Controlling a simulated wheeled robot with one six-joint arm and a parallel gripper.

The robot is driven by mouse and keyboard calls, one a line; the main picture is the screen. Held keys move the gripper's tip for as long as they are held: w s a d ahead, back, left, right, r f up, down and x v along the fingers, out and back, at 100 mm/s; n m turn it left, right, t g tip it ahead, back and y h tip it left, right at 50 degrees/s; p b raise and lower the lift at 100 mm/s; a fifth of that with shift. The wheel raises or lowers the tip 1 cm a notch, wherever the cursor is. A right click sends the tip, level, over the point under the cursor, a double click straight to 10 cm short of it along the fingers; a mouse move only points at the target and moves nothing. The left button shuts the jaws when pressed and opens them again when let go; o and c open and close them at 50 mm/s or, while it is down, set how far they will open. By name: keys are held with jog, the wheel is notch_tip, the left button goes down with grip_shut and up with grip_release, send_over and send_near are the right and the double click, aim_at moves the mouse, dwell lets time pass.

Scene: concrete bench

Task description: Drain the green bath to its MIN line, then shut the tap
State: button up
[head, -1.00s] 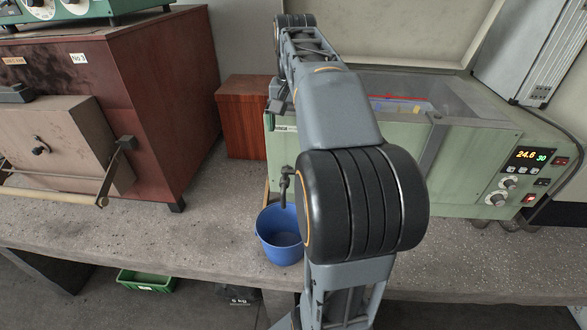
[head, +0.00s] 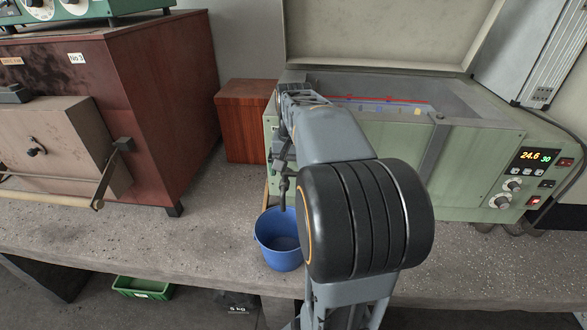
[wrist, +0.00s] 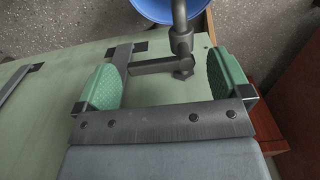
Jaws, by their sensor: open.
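The green bath (head: 470,165) stands on the bench with its lid raised. Inside it, a red line (head: 385,98) and a blue line below it run along the far wall; I cannot tell the water level. The tap (head: 283,190) comes out of its front at the left, its spout above a blue bucket (head: 279,242). In the wrist view, the tap (wrist: 181,40) and its bar lie between the green pads of my open gripper (wrist: 165,78). Both pads look apart from it. The bucket's edge (wrist: 158,8) shows at the top. My arm hides part of the bath front.
The bath's control panel (head: 528,175) reads 24.6 and 30. The bench front edge (head: 180,275) runs below the bucket. A green bin (head: 143,288) lies under the bench.

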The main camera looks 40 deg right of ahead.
jog(key=shift+c, duration=0.4)
jog(key=c, duration=0.8)
jog(key=shift+c, duration=0.2)
jog(key=shift+s+a+m+p, duration=0.15)
jog(key=shift+a+m+p, duration=0.2)
jog(key=shift+m, duration=0.95)
jog(key=shift+s+a+m+p, duration=0.15)
jog(key=shift+m+p, duration=0.35)
jog(key=shift+m, duration=0.8)
jog(key=shift+s+a+m+p, duration=0.1)
jog(key=shift+a+m+p, duration=0.25)
jog(key=shift+m, duration=0.95)
jog(key=shift+d, duration=0.1)
jog(key=o, duration=0.9)
